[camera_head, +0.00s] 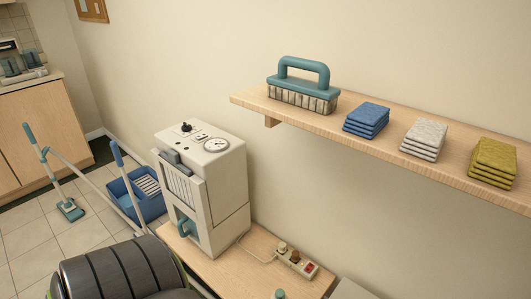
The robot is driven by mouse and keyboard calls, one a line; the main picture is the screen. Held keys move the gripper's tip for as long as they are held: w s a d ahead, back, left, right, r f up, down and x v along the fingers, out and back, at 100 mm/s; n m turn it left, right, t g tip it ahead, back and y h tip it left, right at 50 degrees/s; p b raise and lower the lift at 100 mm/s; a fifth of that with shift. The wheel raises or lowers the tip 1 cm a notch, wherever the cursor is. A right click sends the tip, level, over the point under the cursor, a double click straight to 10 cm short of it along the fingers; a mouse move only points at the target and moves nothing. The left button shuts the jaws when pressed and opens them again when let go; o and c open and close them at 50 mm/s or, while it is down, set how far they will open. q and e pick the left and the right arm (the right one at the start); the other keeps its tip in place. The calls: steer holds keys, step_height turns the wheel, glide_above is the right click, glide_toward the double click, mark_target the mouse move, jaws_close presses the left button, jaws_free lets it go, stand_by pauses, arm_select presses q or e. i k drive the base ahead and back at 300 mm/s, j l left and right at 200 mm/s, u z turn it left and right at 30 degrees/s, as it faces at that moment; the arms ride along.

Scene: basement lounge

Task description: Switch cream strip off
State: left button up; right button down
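The cream power strip (297,262) lies on a low wooden table (236,277) near the bottom centre of the head view. A red switch (310,268) sits at its right end, and a brown part is at its middle. A plug (282,248) is at its left end, with a pale cord running left toward the cream machine (202,187). The switch is too small to tell whether it is on or off. Neither of my grippers is in view.
A wooden wall shelf (390,152) overhangs to the right, holding a teal-handled brush (303,88) and blue, white and yellow folded cloth stacks. A dark ribbed drum-shaped object (120,272) fills the lower left. A blue bucket (140,197) and mop stand behind it.

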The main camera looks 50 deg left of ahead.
mark_target(310, 267)
steer(key=j+u, duration=0.1)
steer(key=u, duration=1.15)
